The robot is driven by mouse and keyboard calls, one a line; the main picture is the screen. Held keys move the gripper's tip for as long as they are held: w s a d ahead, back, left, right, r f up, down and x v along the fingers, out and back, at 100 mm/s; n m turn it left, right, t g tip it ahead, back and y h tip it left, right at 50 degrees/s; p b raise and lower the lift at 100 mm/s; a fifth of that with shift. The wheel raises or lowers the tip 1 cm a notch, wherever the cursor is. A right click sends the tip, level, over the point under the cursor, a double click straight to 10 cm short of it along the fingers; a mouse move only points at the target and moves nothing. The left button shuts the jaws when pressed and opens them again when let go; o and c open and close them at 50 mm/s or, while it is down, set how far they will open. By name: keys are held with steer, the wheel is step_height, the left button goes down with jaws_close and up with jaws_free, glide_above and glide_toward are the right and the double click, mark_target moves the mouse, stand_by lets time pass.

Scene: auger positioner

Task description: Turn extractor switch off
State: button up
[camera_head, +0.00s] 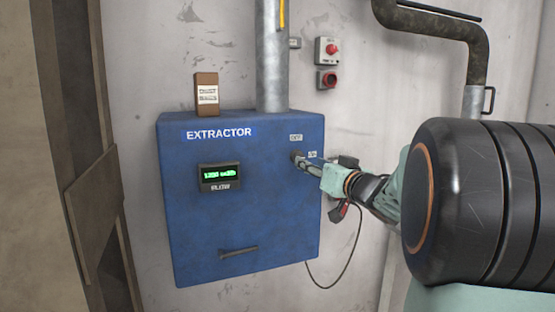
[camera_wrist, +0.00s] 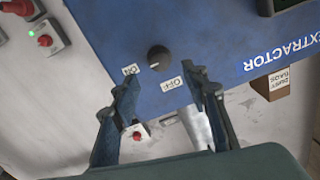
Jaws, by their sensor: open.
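The extractor switch is a dark round knob (camera_wrist: 159,58) on the blue EXTRACTOR box (camera_head: 265,215). An OFF label (camera_wrist: 172,83) and an ON label (camera_wrist: 131,69) sit beside it. A small light mark on the knob's edge seems to face the ON label. My gripper (camera_wrist: 163,80) is open, its two fingers apart on either side of the knob's line, with nothing between them. In the head view my gripper (camera_head: 305,161) is close to the knob and partly hides it; I cannot tell whether it touches.
A lit green flow display (camera_head: 219,176) and a handle (camera_head: 238,252) are on the box front. A dust bags carton (camera_head: 206,95) and a grey pipe (camera_head: 272,60) stand on top. Red-button controls (camera_head: 328,50) are on the wall to the right. A black cable (camera_head: 345,255) hangs below.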

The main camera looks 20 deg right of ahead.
steer(key=w, duration=0.6)
steer(key=shift+a, duration=0.2)
steer(key=shift+c, duration=0.2)
jaws_close()
steer(key=shift+a+n+h+b, duration=0.15)
steer(key=shift+n+b, duration=1.6)
steer(key=shift+n, duration=2.65)
steer(key=shift+a+n+h+b, duration=0.15)
steer(key=shift+n+b, duration=1.55)
steer(key=shift+n, duration=2.7)
steer(key=shift+d, duration=0.1)
